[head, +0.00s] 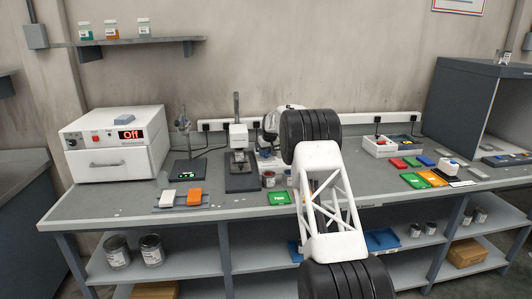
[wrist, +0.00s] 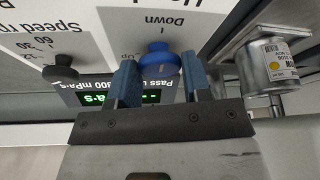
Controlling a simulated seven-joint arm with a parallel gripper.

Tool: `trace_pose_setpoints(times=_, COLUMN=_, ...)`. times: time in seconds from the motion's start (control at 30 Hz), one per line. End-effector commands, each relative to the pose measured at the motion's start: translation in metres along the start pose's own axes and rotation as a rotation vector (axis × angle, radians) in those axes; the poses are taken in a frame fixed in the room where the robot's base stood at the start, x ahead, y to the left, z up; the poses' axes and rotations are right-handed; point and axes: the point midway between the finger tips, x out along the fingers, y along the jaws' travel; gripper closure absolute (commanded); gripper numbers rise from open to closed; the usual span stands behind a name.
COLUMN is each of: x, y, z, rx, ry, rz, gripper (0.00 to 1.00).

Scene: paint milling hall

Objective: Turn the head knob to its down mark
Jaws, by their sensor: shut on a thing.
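The blue head knob (wrist: 158,63) sits on a white panel, with an upside-down "Down" label and mark above it in the wrist view and an "Up" label at its left, partly covered. My gripper (wrist: 160,78) is shut on this knob, one blue finger on each side. The knob's pointer is not clear to me. In the head view my arm hides the gripper and the knob. Part of a white machine (head: 270,122) shows behind the arm.
A dark speed knob (wrist: 60,70) and a green-lit display (wrist: 150,97) are close to the fingers. A metal can (wrist: 268,62) stands close at the right. On the bench (head: 110,205) are a white oven (head: 115,145), a stand (head: 240,165) and coloured trays.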

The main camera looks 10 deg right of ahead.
Motion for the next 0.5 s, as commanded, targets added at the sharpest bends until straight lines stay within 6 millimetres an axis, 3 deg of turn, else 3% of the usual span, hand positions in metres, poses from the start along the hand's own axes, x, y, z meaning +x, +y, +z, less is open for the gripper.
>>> trace_pose_setpoints(times=0.47, x=-0.0008, y=-0.0008, z=-0.0007, rx=0.058, ry=0.002, rz=0.024, gripper=0.79)
trace_pose_setpoints(times=0.5, x=-0.0008, y=-0.0008, z=-0.0007, rx=0.058, ry=0.002, rz=0.024, gripper=0.53)
